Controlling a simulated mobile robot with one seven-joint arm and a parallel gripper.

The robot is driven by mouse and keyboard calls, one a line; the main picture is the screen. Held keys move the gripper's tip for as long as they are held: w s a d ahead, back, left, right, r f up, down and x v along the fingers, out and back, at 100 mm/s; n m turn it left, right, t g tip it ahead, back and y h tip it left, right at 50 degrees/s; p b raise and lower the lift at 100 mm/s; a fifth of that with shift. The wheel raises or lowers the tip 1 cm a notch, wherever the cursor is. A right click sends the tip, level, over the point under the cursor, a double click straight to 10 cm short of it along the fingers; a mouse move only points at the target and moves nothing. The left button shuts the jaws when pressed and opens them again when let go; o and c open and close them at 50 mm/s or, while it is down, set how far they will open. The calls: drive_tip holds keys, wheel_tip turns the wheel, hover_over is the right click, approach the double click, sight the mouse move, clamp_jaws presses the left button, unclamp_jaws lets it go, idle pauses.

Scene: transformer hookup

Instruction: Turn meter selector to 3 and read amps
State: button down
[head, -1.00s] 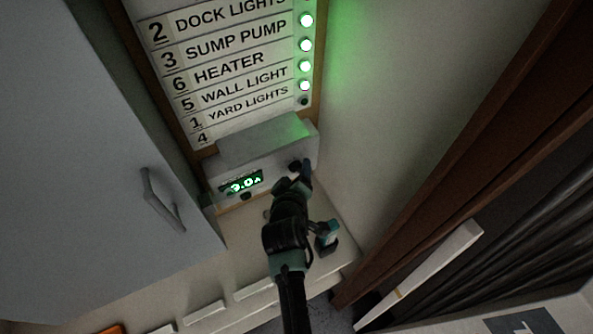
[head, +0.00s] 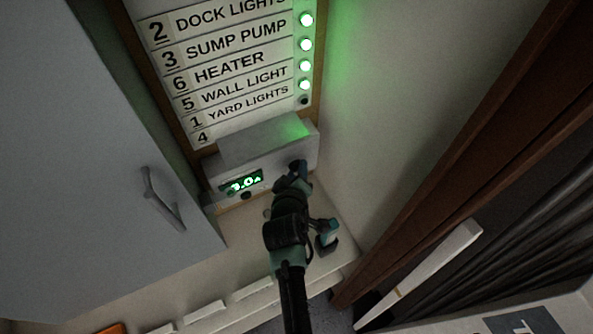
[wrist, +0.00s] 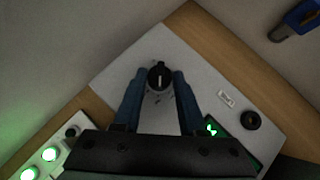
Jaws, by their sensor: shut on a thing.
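The meter is a pale grey box (head: 262,142) below the label board in the head view. Its green display (head: 242,181) shows a figure ending in "A"; the digits are too blurred to be sure of. The black round selector knob (wrist: 159,76) with a white pointer line shows in the wrist view; the marks around it are too small to read. My gripper (wrist: 160,84) has its two blue fingers on either side of the knob, shut on it. In the head view my gripper (head: 297,170) hides the knob.
A second black knob (wrist: 250,120) sits near the display. The label board (head: 230,75) above lists dock lights, sump pump, heater, wall light and yard lights, with several lit green lamps. A grey door with a handle (head: 162,202) stands at left; a wall is at right.

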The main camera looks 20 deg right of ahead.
drive_tip(key=shift+r+p, duration=0.1)
drive_tip(key=shift+p, duration=0.25)
drive_tip(key=shift+w+d+m+g+y+p, duration=0.1)
drive_tip(key=shift+d+m+g+y+p, duration=0.15)
drive_tip(key=shift+m+y, duration=0.5)
drive_tip(key=shift+d+m+g+y+p, duration=0.1)
drive_tip(key=shift+m+g+y+p, duration=0.2)
drive_tip(key=shift+y, duration=0.9)
drive_tip(key=shift+w+d+m+g+y+p, duration=0.15)
drive_tip(key=shift+m+g+y, duration=0.3)
drive_tip(key=shift+y, duration=0.5)
drive_tip(key=shift+s, duration=0.15)
drive_tip(key=shift+c, duration=2.3)
unclamp_jaws()
drive_tip(key=shift+r, duration=0.15)
